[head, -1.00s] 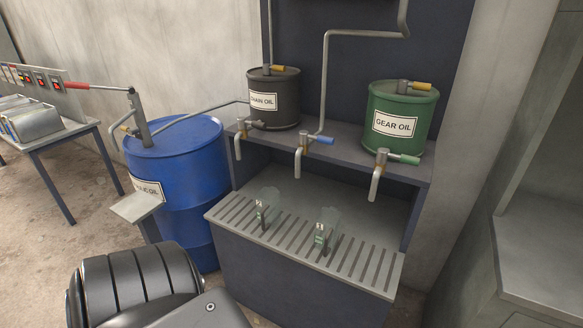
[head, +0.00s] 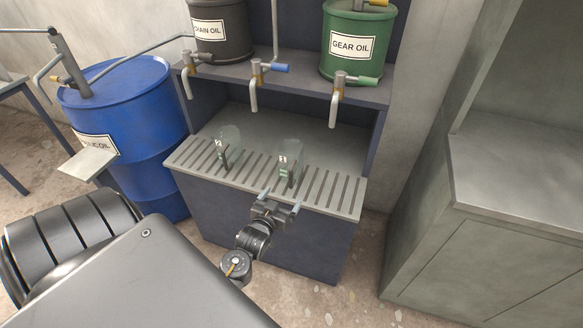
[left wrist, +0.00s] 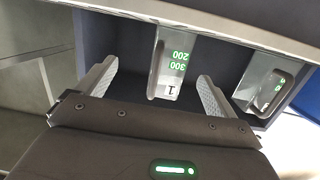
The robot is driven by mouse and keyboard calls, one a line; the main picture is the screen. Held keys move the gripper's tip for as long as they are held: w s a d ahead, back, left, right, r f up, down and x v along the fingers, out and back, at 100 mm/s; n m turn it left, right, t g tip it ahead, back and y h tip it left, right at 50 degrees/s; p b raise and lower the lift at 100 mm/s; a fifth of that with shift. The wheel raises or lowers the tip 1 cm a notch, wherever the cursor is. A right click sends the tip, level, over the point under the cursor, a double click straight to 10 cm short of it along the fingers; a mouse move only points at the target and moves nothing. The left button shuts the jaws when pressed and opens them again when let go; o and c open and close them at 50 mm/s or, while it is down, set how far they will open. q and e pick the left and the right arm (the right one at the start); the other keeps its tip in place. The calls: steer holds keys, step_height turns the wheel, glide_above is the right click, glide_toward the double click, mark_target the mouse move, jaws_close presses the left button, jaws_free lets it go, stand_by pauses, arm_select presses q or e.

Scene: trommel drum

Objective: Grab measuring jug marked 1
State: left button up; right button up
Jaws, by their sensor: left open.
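Two clear measuring jugs with grey handles stand on the slatted grate of the oil bench. The jug marked 1 (head: 290,168) is the right one in the head view. In the left wrist view its handle plate (left wrist: 170,70) shows an upside-down 1 and green figures 200 and 300. The other jug (head: 226,146) stands to its left; it shows at the right of the left wrist view (left wrist: 268,88), its mark hard to read. My left gripper (head: 280,199) is open and empty at the grate's front edge, fingers pointing at jug 1's handle. My right gripper is out of view.
The slatted grate (head: 330,198) tops a dark bench. Taps hang above from a shelf (head: 300,86) holding a chain oil drum (head: 220,38) and a gear oil drum (head: 350,58). A blue barrel (head: 135,110) stands left, a grey cabinet (head: 500,215) right.

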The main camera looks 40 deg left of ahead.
arm_select(q)
steer(key=t+y, duration=0.1)
steer(key=t, duration=0.1)
glide_toward(287, 155)
steer(key=shift+n, duration=0.4)
steer(key=x, duration=0.5)
steer(key=shift+w+d+f, duration=0.15)
steer(key=shift+w+f, duration=0.05)
steer(key=shift+f, duration=0.05)
steer(key=shift+w+r+p, duration=0.1)
steer(key=shift+w+p, duration=0.1)
steer(key=shift+p, duration=0.1)
steer(key=x, duration=0.3)
steer(key=shift+w+a+r+p, duration=0.1)
steer(key=shift+w+a+p, duration=0.2)
steer(key=shift+p, duration=0.1)
steer(key=shift+w+a, duration=0.2)
steer(key=shift+w, duration=0.25)
steer(key=c, duration=1.4)
steer(key=shift+c, duration=0.2)
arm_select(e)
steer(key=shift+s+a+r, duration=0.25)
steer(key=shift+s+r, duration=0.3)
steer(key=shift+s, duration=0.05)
